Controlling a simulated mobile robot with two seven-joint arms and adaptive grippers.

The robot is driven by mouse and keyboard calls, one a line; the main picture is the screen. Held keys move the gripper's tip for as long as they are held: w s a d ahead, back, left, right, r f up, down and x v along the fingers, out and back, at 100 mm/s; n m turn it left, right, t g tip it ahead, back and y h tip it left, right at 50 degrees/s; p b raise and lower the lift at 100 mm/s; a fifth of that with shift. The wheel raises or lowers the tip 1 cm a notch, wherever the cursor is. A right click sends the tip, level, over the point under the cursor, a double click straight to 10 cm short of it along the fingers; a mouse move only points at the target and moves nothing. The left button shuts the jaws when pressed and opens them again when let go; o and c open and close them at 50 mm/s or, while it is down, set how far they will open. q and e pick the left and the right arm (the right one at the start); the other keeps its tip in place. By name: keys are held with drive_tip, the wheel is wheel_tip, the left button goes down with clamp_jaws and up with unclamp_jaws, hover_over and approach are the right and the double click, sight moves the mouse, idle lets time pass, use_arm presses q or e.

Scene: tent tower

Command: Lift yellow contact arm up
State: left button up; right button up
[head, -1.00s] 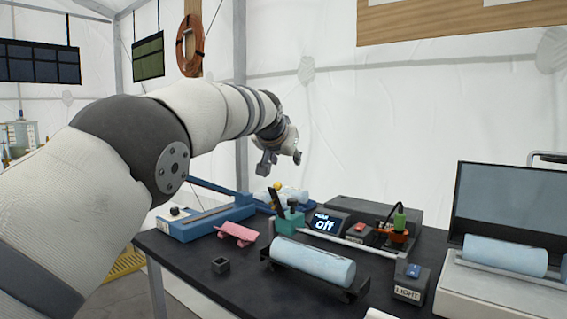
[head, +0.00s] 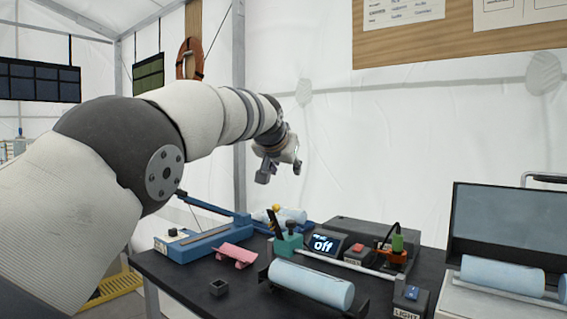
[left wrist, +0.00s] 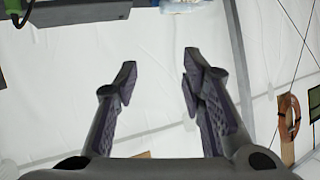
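A small yellow piece (head: 275,208), which may be the yellow contact arm, shows on the far side of the black table, behind a teal block (head: 288,244) with a dark upright handle. It is too small and too hidden to make out its shape. My left gripper (head: 279,172) hangs in the air above and behind it, apart from everything on the table. In the left wrist view my left gripper (left wrist: 159,66) has its fingers spread, with only white tent wall between them. My right gripper is not in view.
On the black table (head: 190,285) are a blue lever device (head: 200,243), a pink stand (head: 237,254), a light blue cylinder (head: 312,283) in a cradle, a display reading "off" (head: 324,243) and a LIGHT switch box (head: 411,300). An open case (head: 510,235) stands right.

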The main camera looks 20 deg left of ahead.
use_arm(q)
drive_tip(key=v, duration=1.2)
drive_tip(key=shift+w, duration=0.1)
